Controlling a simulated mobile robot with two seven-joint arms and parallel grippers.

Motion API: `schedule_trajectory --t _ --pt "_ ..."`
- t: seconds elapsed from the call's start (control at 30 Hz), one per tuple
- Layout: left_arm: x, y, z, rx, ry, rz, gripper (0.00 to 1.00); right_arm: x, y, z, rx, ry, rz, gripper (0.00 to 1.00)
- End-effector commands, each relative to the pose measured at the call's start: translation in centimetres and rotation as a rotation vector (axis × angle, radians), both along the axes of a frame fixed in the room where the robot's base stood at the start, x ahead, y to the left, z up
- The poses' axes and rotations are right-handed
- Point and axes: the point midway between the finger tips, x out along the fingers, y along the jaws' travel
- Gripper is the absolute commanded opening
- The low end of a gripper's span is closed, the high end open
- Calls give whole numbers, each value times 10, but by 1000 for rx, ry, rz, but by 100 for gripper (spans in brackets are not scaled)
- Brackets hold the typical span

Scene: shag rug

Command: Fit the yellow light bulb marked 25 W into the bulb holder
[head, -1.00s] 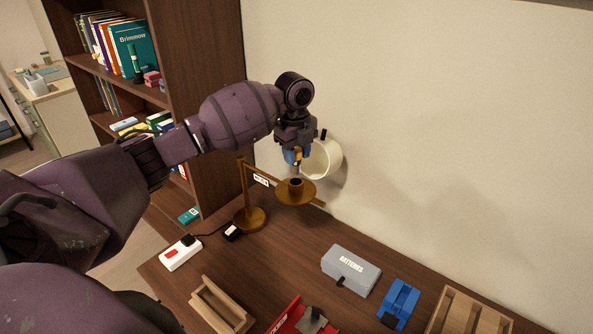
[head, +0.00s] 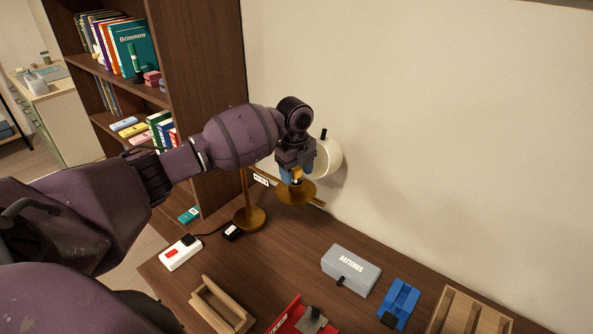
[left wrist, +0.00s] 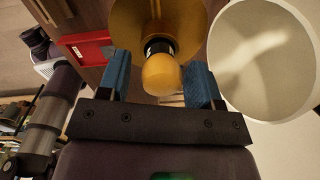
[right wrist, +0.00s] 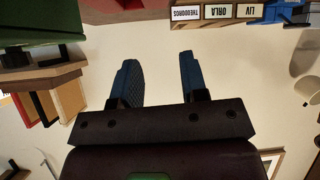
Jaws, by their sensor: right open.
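The yellow bulb (left wrist: 160,75) stands with its base at the dark socket (left wrist: 158,46) of the bulb holder, a brass dish (head: 296,195) on a lamp stand (head: 250,216). In the head view the bulb (head: 297,175) shows between the fingers of my left gripper (head: 298,176). No 25 W mark is readable. How deep the base sits is hard to tell. My right gripper (right wrist: 157,75) is open and empty, away from the lamp.
A white round shade (head: 328,158) is close beside the left gripper, near the wall. A grey batteries box (head: 351,268), a blue block (head: 400,300), wooden trays (head: 220,305) and a red item (head: 290,318) lie on the desk. A power strip (head: 180,253) is at the left edge.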

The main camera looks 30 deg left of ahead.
Motion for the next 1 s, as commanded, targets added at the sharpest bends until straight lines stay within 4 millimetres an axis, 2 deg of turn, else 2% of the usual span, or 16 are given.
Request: schedule_trajectory --t 0.27,0.43,0.57,0.8,1.0 --pt "0 0 0 0 0 0 62 0 0 0 0 0 0 40" --pt "0 1 11 0 -2 0 62 0 0 -2 0 0 0 40" --pt "0 1 32 1 -4 -1 62 0 0 -4 0 -1 0 40" --pt "-2 1 78 2 -4 -1 62 2 0 -6 0 -8 1 40" --pt "-3 1 108 0 -3 -1 62 6 1 -4 0 -19 2 40"
